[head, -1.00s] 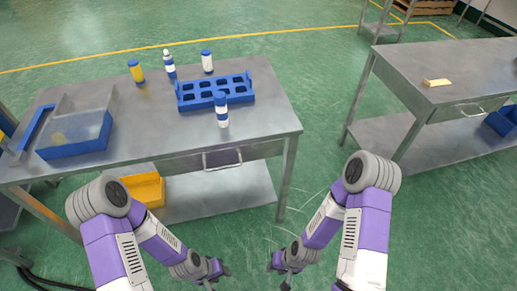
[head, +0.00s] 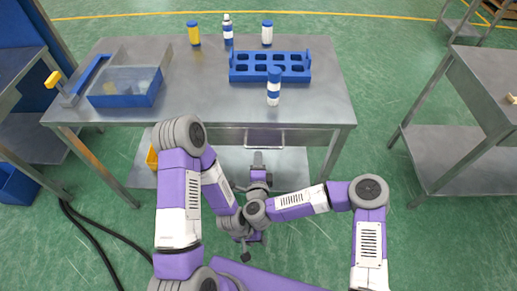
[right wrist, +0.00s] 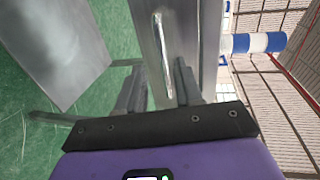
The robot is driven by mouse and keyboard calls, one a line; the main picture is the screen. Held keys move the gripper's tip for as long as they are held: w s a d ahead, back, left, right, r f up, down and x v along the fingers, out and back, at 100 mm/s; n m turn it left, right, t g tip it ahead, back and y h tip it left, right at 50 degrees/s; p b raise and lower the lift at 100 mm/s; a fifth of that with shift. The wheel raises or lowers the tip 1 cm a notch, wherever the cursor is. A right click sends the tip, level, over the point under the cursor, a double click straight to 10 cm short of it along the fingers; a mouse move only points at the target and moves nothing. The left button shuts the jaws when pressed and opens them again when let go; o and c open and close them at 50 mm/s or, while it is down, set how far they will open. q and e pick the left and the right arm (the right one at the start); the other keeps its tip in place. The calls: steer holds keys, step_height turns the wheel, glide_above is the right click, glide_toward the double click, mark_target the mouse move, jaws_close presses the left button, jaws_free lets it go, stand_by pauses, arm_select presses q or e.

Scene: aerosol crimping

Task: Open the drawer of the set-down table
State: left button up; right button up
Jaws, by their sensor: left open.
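The grey metal table (head: 205,103) in front of me has a drawer (head: 220,136) under its top, which looks shut. Its silver bar handle (head: 281,139) is at the front; the handle (right wrist: 163,45) also shows in the right wrist view. My right gripper (head: 258,157) is just in front of the handle. In the right wrist view its two fingers (right wrist: 160,85) are apart, with the handle bar between or just beyond their tips; contact cannot be told. My left gripper (head: 246,255) is open, lower and nearer to me, below my right wrist.
On the table are a blue rack (head: 270,67), a blue-and-white can (head: 273,88), a yellow can (head: 194,35), two more cans behind, and a clear-sided blue bin (head: 125,98). Another metal table (head: 490,75) stands at right, with green floor between.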

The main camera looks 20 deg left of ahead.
mark_target(259, 148)
steer(key=b+x, duration=0.2)
steer(key=x, duration=0.5)
steer(key=shift+w, duration=0.3)
steer(key=shift+r, duration=0.1)
jaws_close()
